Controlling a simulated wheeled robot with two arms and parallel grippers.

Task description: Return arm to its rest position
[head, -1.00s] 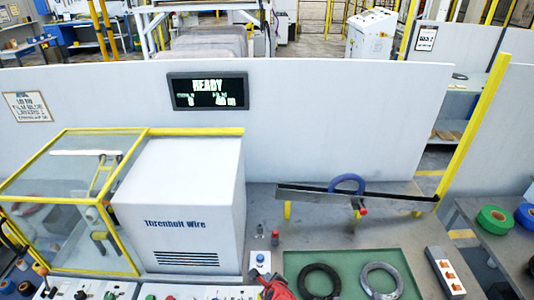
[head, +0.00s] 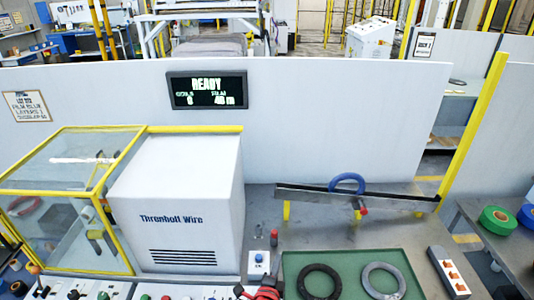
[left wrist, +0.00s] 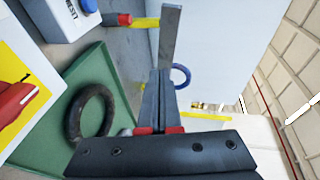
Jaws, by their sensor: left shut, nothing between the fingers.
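My right gripper is in neither view.
The white wire machine (head: 180,205) with its yellow-framed glass enclosure stands at left. A green tray (head: 340,268) holds a black coil (head: 320,282) and a grey coil (head: 383,280). A power strip (head: 448,272) lies at right. A display (head: 207,90) reads READY.

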